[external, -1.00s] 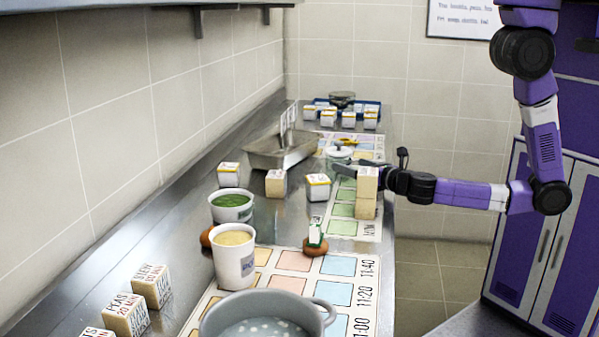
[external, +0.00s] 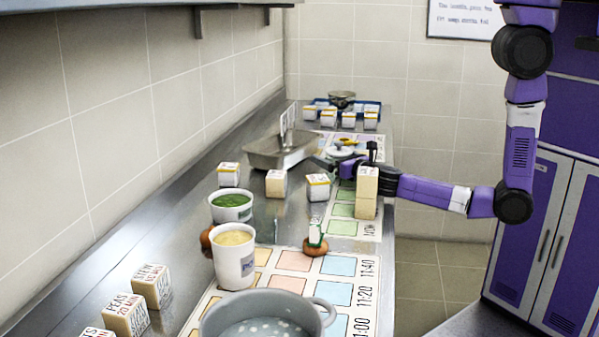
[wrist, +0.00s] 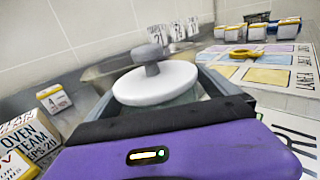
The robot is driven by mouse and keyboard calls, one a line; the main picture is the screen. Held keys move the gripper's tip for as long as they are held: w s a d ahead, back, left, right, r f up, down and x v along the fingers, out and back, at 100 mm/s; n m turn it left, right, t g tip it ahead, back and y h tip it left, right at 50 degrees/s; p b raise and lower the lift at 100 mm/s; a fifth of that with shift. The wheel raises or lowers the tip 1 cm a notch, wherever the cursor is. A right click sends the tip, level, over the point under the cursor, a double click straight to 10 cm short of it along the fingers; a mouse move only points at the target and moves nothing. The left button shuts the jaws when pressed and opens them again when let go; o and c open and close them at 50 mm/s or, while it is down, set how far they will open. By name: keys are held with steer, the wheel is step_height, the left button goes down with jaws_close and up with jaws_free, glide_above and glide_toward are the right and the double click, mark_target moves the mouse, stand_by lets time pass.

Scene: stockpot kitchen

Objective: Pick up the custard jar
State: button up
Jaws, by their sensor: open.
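I take the jar with a white lid and grey knob to be the custard jar; no label on it is readable. In the wrist view the custard jar (wrist: 156,84) is straight ahead, between the two dark fingers of my open gripper (wrist: 165,88). Whether the fingers touch it cannot be told. In the external view its white lid (external: 340,152) shows at the far part of the counter, above my gripper (external: 338,162). My gripper hides most of the jar's body there.
Stacked wooden blocks (external: 366,190) stand close in front of my wrist. A metal tray (external: 282,153) lies left of the jar. A small white-and-yellow box (external: 318,187) stands nearer. A yellow ring (wrist: 242,53) lies on the coloured chart beyond.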

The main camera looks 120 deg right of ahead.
steer(key=c, duration=1.7)
steer(key=shift+c, duration=0.7)
steer(key=shift+r, duration=0.15)
